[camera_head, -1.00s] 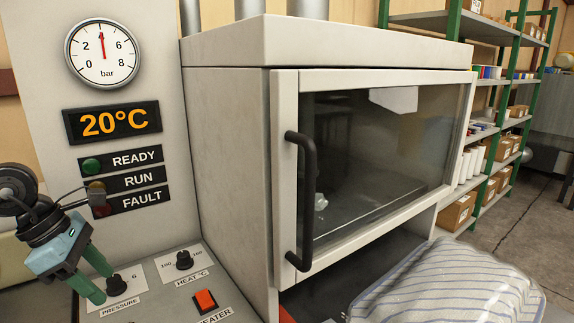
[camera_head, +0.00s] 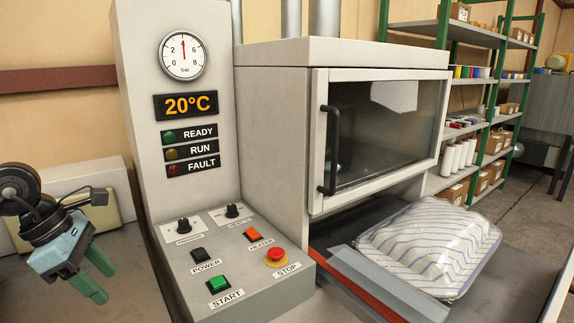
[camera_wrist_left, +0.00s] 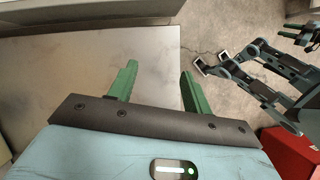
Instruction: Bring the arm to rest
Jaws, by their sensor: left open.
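My left gripper (camera_head: 103,283) is in the lower left of the head view, left of the machine's control panel (camera_head: 215,268) and apart from it. Its green fingers are spread and empty. In the left wrist view the two fingers (camera_wrist_left: 158,80) stand apart over a bare pale surface (camera_wrist_left: 85,80), with nothing between them. At the right of that view are dark arm links of mine, with small green finger-like parts (camera_wrist_left: 293,27) near the top right edge. Whether those are open or shut is too small to tell.
The machine's glass door (camera_head: 385,125) has a black handle (camera_head: 331,150). A striped pillow in clear wrap (camera_head: 425,245) lies below it at the right. The panel has a green START button (camera_head: 219,284) and a red STOP button (camera_head: 276,255). A red object (camera_wrist_left: 290,150) shows in the wrist view.

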